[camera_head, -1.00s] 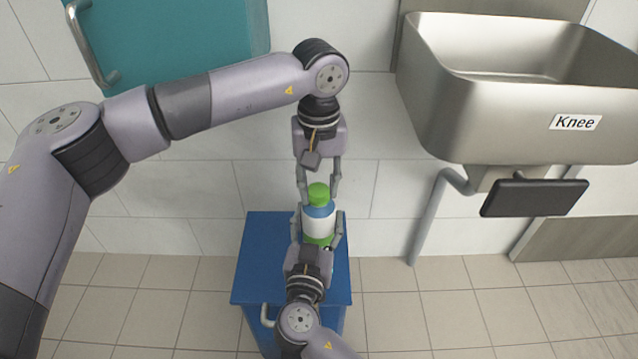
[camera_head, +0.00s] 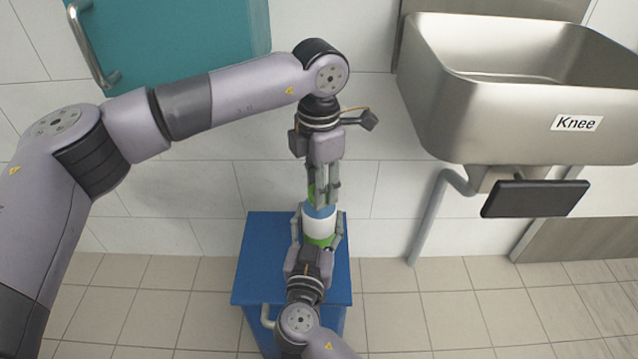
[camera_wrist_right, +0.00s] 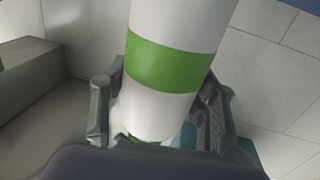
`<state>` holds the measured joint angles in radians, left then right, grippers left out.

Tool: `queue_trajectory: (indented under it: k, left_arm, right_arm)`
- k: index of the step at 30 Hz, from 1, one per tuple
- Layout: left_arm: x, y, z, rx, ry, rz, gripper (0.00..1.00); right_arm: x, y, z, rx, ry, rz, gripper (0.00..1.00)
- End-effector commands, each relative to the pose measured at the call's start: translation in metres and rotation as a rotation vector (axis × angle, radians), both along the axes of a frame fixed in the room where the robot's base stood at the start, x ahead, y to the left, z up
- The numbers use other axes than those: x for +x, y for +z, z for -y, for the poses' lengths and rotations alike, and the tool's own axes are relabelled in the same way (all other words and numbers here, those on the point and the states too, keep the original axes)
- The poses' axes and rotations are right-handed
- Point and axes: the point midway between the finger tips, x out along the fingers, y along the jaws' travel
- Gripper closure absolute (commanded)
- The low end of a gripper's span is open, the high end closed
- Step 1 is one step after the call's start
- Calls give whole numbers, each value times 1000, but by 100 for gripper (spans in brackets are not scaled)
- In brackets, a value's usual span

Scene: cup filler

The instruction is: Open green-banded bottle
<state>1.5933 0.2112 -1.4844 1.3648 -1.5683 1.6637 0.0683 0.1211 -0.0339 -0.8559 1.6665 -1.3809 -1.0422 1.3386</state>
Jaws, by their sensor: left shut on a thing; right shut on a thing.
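The green-banded bottle (camera_head: 320,226) is white with a blue shoulder and stands upright above the blue cabinet in the head view. My right gripper (camera_head: 319,236) comes from below and is shut around the bottle's body. The wrist view shows the bottle's green band (camera_wrist_right: 170,66) between the two fingers of this gripper (camera_wrist_right: 160,115). My left gripper (camera_head: 321,200) points down from above, its fingers shut on the green cap (camera_head: 311,192) at the bottle's top. The fingers hide most of the cap, so I cannot tell whether it is still seated.
The blue cabinet (camera_head: 262,260) has a light handle at its front. A steel sink (camera_head: 480,120) marked "Knee" hangs on the wall at right, with a dark knee panel (camera_head: 535,198) below. A teal door (camera_head: 170,40) is at upper left. The tiled floor at right is clear.

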Motion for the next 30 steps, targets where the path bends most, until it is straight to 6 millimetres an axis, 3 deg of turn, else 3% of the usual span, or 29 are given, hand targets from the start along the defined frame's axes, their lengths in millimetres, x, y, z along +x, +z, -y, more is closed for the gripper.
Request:
queue_trajectory:
  k: [15, 19, 30]
  left_arm:
    - [-1, 0, 0, 1, 971, -4, 100]
    - [-1, 0, 1, 0, 1092, -3, 100]
    - [-1, 0, 1, 1, 1085, -4, 100]
  right_arm:
    - [1, -1, 2, -1, -3, -1, 100]
    - [1, -1, 1, -1, -3, -1, 100]
    - [0, 0, 1, -2, -2, 0, 100]
